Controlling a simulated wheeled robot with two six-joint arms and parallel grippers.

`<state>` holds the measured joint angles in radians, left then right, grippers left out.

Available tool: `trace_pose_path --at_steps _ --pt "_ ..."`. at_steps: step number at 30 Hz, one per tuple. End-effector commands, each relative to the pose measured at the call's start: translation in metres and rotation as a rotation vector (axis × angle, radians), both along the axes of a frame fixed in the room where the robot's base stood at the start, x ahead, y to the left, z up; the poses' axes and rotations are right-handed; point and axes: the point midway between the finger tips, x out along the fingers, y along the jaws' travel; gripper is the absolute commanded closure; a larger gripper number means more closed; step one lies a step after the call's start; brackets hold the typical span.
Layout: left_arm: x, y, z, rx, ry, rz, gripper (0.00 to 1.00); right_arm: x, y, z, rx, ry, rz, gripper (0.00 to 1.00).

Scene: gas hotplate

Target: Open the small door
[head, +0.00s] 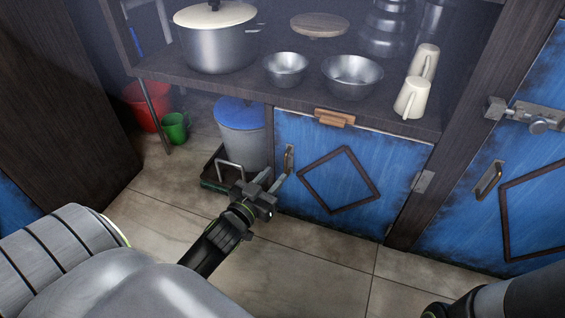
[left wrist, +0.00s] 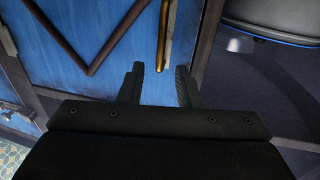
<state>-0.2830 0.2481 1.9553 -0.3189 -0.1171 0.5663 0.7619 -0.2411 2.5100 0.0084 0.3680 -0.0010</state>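The small blue door (head: 345,170) with a dark diamond trim is under the shelf and looks shut. Its upright metal handle (head: 290,160) is near its left edge, and a hinge plate (head: 424,181) is on its right. A wooden turn-piece (head: 335,117) lies roughly level at the door's top edge. My left gripper (head: 275,182) is open in front of the handle. In the left wrist view, the handle (left wrist: 166,35) shows just beyond the gap between the open fingers (left wrist: 160,85), and I cannot tell whether they touch it. My right gripper is out of view; only part of the arm shows.
A grey bin with a blue lid (head: 240,130) stands left of the door, by a low dark tray (head: 214,172). The shelf above holds a pot (head: 215,45), bowls (head: 352,72) and cups (head: 411,97). A larger latched blue door (head: 525,150) is at right. The tiled floor in front is clear.

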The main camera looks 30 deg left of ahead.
Motion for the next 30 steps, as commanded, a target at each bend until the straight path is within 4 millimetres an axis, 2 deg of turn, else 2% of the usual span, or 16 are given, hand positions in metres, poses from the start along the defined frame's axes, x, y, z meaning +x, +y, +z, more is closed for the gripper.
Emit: trace_pose_path --at_steps 3,9,14,22,29,30 --pt "0.022 0.001 -0.001 0.002 -0.003 -0.001 0.69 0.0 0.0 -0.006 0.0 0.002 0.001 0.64" --pt "0.045 0.002 -0.002 0.001 -0.001 0.0 0.69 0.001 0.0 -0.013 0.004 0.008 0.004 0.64" --pt "0.052 0.002 -0.001 0.001 0.0 0.0 0.69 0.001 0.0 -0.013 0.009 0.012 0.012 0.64" --pt "0.053 0.002 0.0 0.001 0.001 0.0 0.69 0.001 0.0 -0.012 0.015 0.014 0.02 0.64" --pt "0.053 0.002 0.0 0.001 0.0 0.0 0.99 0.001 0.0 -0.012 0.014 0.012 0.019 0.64" --pt "0.053 0.002 0.0 0.001 0.0 0.0 1.0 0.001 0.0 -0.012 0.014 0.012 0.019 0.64"
